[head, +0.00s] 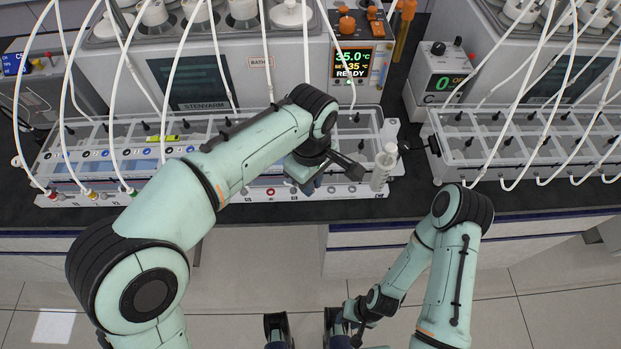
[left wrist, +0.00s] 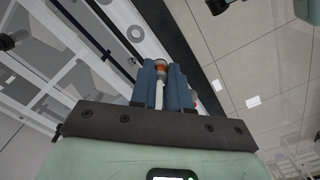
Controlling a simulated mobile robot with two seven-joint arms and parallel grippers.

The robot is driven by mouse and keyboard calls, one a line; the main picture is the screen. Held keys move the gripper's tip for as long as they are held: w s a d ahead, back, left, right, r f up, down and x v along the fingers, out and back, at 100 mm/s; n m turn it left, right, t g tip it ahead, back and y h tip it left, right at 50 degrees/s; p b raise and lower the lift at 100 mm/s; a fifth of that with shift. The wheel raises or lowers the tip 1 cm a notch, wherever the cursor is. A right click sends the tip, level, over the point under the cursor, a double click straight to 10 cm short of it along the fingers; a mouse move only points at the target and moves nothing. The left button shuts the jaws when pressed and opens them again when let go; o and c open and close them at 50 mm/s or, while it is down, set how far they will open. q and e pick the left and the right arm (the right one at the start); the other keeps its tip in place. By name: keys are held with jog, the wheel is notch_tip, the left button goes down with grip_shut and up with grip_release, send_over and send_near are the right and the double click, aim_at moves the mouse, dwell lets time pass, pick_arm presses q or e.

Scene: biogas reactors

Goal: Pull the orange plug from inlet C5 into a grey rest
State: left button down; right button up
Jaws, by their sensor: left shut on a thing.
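My left gripper (head: 306,187) is over the front rail of the left clear bath (head: 345,189). In the left wrist view its two blue fingers (left wrist: 161,78) are shut on the orange plug (left wrist: 161,63). A white tube (left wrist: 159,97) runs between the fingers to the plug. In the head view my arm and gripper hide the plug, and I cannot tell whether it is seated or free. I cannot make out inlet C5 or a grey rest by its label. My right gripper (head: 307,326) is low at the front, open and empty, away from the bench.
White tubes (head: 115,85) arch over the bath. A clear cylinder (head: 383,168) stands right of my left gripper. A second bath (head: 530,145) is at right. The floor in front is clear.

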dwell(0.4)
pick_arm(q)
jog(key=c, duration=1)
grip_release()
jog(key=shift+c, duration=0.2)
jog(key=shift+f, duration=0.1)
notch_tip(320, 180, up, 14)
jog(key=p, duration=0.3)
jog(key=shift+d+f, duration=0.1)
jog(key=shift+f, duration=0.15)
